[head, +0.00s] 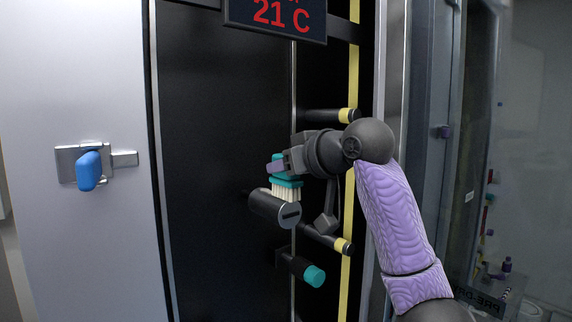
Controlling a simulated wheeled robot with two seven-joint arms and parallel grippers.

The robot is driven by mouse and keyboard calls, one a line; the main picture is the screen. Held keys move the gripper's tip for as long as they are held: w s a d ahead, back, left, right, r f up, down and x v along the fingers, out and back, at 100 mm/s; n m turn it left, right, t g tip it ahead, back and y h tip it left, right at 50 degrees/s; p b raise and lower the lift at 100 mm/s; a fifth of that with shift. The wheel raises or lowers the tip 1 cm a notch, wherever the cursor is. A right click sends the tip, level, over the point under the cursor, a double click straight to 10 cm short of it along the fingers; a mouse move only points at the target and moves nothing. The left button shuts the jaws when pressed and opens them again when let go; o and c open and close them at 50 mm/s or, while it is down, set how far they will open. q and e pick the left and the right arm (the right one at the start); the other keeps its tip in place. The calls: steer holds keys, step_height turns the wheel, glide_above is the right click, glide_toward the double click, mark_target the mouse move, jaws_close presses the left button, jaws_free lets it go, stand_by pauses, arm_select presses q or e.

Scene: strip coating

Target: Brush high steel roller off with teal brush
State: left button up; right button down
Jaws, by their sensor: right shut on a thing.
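The teal brush (287,184) has pale bristles that point down. My right gripper (279,163) is shut on the brush from above. The bristles meet the top of a dark steel roller (270,207), seen nearly end-on with a grey slotted end face. In this one view, the bristles look to be touching the roller or just above it. Part of the brush's upper side is hidden by the gripper. My left gripper is not in view.
A dark roller with a teal end (314,276) sticks out below. Black bars with yellow bands (348,115) stand above and below the gripper. A pale door with a blue-handled latch (89,170) is at left. A red 21 C display (275,14) hangs above.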

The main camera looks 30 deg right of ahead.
steer(key=shift+w+f, duration=0.15)
steer(key=shift+w, duration=0.15)
steer(key=shift+p, duration=0.3)
steer(key=w+p, duration=0.2)
steer(key=p, duration=0.1)
steer(key=w+p, duration=0.1)
steer(key=shift+w+a+r, duration=0.25)
steer(key=shift+w+a, duration=0.05)
steer(key=shift+w, duration=0.05)
steer(key=shift+w+p, duration=0.25)
steer(key=shift+p, duration=0.1)
steer(key=shift+w+f, duration=0.1)
steer(key=shift+f, duration=0.1)
